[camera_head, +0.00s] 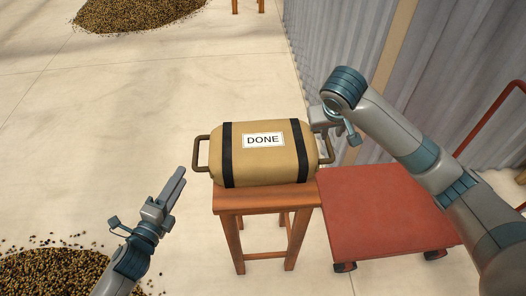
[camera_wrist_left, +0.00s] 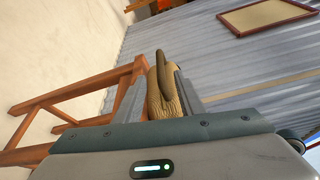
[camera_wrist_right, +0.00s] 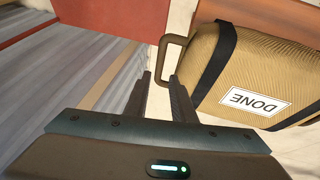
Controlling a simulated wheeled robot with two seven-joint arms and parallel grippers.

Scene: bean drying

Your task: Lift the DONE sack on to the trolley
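The tan DONE sack (camera_head: 262,166) has two black straps, a white DONE label and a brown handle at each end. It rests on a wooden stool (camera_head: 232,202). My left gripper (camera_head: 181,172) is open and empty, left of the left handle (camera_head: 196,153) and apart from it. In the left wrist view the sack end and handle (camera_wrist_left: 160,70) show between the open fingers. My right gripper (camera_head: 322,128) is close to the right handle (camera_head: 329,150). In the right wrist view its fingers (camera_wrist_right: 160,85) are open, with that handle (camera_wrist_right: 165,52) at their tips; contact is unclear. The red trolley (camera_head: 375,205) stands right of the stool.
Bean heaps lie on the floor at the back (camera_head: 135,12) and front left (camera_head: 45,275). A corrugated wall (camera_head: 335,45) runs behind the trolley, whose red push rail (camera_head: 490,118) rises at the right. The trolley deck is bare where visible; my right arm passes over part of it.

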